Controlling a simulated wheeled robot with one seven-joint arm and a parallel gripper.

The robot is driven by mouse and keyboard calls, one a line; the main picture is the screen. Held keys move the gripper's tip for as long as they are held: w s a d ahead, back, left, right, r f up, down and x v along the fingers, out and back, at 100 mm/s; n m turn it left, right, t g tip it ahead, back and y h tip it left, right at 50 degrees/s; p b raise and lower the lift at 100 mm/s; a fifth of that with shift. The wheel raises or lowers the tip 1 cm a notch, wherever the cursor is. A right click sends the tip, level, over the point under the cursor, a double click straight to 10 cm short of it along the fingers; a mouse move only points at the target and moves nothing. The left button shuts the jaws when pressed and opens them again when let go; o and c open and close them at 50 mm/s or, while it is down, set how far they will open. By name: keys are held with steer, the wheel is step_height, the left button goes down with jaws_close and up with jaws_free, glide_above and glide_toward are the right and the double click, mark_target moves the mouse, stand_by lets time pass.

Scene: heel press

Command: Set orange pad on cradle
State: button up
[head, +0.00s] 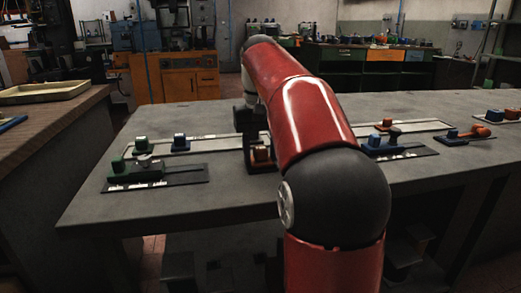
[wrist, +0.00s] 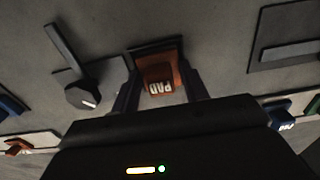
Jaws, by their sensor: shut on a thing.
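The orange pad (wrist: 160,72), lettered PAD, lies between the two dark fingers of my gripper (wrist: 161,84) in the wrist view. The fingers are shut on its sides. A dark, squarish piece (wrist: 153,47) shows just beyond the pad; I cannot tell whether it is the cradle or whether the pad rests on it. In the head view the orange pad (head: 261,154) shows low over the table beside my red arm, with dark parts around it. My arm hides much of this spot, and the fingertips are not clear there.
A green press-like block (head: 137,170) stands on a dark plate at the table's left. A blue block (head: 376,145) on a dark plate and orange pieces (head: 475,131) are at right. A black knob with a lever (wrist: 84,95) lies near my gripper.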

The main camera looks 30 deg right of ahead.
steer(key=shift+f, duration=0.25)
steer(key=o, duration=1.1)
steer(key=shift+c, duration=0.2)
step_height(320, 180, up, 8)
steer(key=p, duration=0.2)
steer(key=shift+f+p, duration=0.1)
steer(key=shift+p, duration=0.25)
